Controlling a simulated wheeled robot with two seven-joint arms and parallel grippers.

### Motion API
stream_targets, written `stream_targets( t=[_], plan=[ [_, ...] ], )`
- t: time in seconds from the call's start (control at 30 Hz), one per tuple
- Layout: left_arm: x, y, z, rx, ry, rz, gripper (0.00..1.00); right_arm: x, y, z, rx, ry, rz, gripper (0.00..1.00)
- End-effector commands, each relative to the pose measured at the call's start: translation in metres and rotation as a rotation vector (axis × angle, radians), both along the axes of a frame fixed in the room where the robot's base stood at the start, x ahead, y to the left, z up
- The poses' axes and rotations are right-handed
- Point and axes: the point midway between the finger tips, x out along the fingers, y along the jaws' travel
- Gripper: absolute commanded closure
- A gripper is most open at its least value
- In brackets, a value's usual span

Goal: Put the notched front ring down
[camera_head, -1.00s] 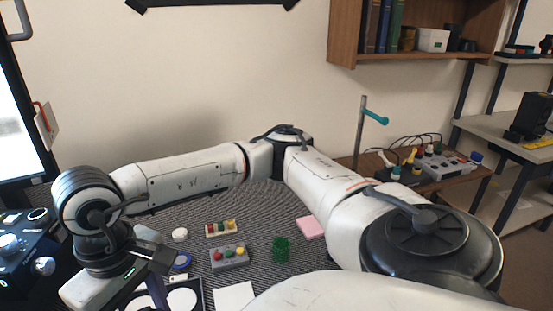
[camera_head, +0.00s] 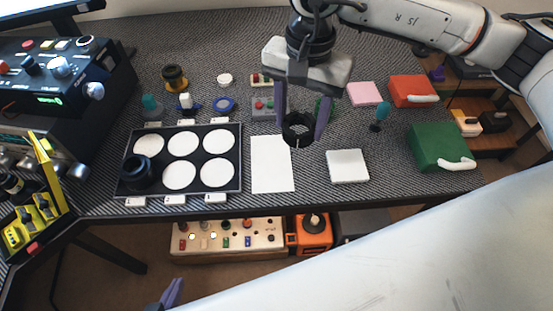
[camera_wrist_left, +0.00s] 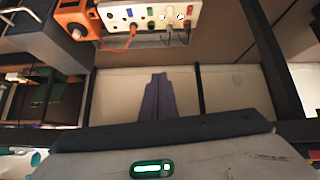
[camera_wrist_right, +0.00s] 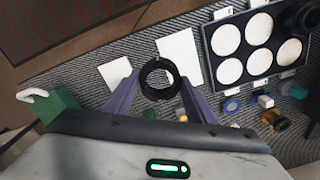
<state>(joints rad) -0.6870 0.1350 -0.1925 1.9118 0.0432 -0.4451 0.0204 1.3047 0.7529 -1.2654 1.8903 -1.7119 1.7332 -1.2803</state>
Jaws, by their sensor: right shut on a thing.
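The notched front ring (camera_head: 297,118) is a black ring held between the purple fingers of my right gripper (camera_head: 300,124). It hangs above the table, over the gap between a white sheet (camera_head: 271,164) and a white pad (camera_head: 347,166). In the right wrist view the ring (camera_wrist_right: 143,82) sits between both fingertips, its opening facing the camera; I cannot make out the notch. My left gripper (camera_head: 172,292) is low at the front, below the table edge, partly cut off. In the left wrist view its fingers (camera_wrist_left: 156,98) are together with nothing between them.
Left of the sheet is a black tray (camera_head: 241,158) with white round places; a black cylinder (camera_head: 138,172) stands at its front left. A green box (camera_head: 437,146) and red box (camera_head: 409,90) are at right. Small parts, including a pink pad (camera_head: 364,93), lie behind.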

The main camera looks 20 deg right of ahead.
Motion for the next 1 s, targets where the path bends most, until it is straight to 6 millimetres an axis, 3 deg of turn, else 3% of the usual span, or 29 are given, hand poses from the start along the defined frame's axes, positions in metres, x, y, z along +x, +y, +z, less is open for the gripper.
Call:
stream_targets(
  t=[0.3,0.5,0.67,1.0],
  plan=[
    [0.002,-0.004,-0.019,-0.003,-0.008,-0.006,1.0,0.057,0.024,-0.033,-0.004,0.009,-0.905,0.81],
    [0.005,-0.007,-0.02,-0.006,-0.016,-0.01,1.0,0.076,0.032,-0.043,-0.011,0.009,-1.254,0.81],
    [0.005,-0.007,-0.019,-0.007,-0.018,-0.01,1.0,0.08,0.034,-0.054,-0.014,0.009,-1.358,0.81],
    [0.004,-0.005,-0.018,-0.006,-0.013,-0.007,1.0,0.081,0.034,-0.106,-0.013,0.009,-1.365,0.81]
  ],
)
